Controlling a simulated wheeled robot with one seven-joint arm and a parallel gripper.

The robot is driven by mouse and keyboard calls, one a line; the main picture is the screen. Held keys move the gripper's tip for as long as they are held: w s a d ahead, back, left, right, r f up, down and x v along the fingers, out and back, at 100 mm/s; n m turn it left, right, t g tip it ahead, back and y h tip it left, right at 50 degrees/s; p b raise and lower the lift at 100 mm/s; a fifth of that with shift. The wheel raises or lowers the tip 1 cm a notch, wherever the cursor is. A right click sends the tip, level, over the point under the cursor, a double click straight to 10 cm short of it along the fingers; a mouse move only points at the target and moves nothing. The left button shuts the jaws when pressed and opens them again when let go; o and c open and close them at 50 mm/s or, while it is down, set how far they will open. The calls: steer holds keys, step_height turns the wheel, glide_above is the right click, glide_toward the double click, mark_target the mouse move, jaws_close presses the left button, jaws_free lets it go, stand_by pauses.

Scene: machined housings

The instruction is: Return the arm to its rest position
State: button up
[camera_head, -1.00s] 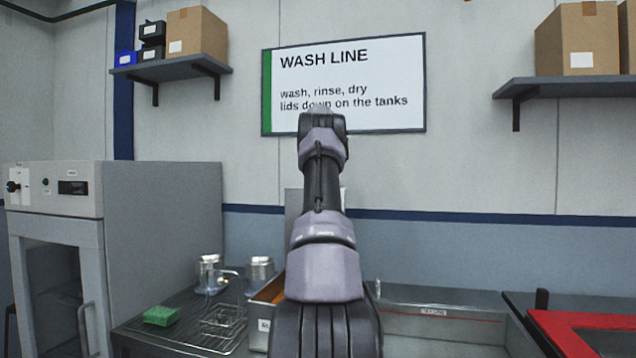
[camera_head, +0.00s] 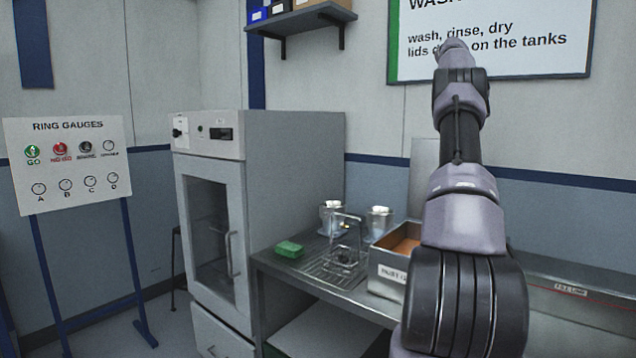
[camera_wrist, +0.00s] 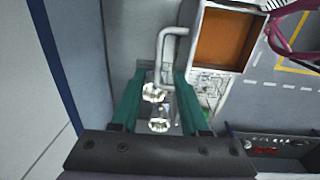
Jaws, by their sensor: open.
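My arm stands raised at the right of the head view, in front of the wall sign (camera_head: 540,45). The jaws themselves do not show there. In the wrist view my gripper (camera_wrist: 160,76) has two teal fingers spread apart. Nothing appears held between them. Two shiny metal parts (camera_wrist: 153,92) show in the gap between the fingers, seemingly well beyond the tips. They look like the two metal pieces (camera_head: 380,220) on the bench in the head view.
The steel bench (camera_head: 270,262) carries a green block (camera_head: 289,249), a wire basket (camera_head: 341,258) and a labelled tray (camera_head: 388,271) with an orange-brown inside. A grey cabinet (camera_head: 296,160) stands left of it. A ring gauges board (camera_head: 70,160) stands far left, with open floor between.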

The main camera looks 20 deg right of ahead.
steer(key=s+a+r+m+t, duration=0.1)
steer(key=s+a+r, duration=0.15)
steer(key=a, duration=0.75)
steer(key=s+a+r+m+t, duration=0.1)
steer(key=s+a+r, duration=0.15)
steer(key=a, duration=0.65)
steer(key=s+a+r+m+t, duration=0.15)
steer(key=a+r, duration=0.25)
steer(key=a, duration=0.6)
steer(key=s+a+f+m+t+y, duration=0.1)
steer(key=s+a+f+m, duration=0.3)
steer(key=s+a, duration=0.8)
steer(key=s+a+f+m+t+y, duration=0.1)
steer(key=s+a+f+m+t, duration=0.1)
steer(key=s+a+f, duration=0.6)
steer(key=s+f+m, duration=0.1)
steer(key=s+f, duration=0.2)
steer(key=shift+a+f+y, duration=0.15)
steer(key=shift+a+y, duration=0.1)
steer(key=shift+y, duration=0.05)
steer(key=shift+d, duration=0.1)
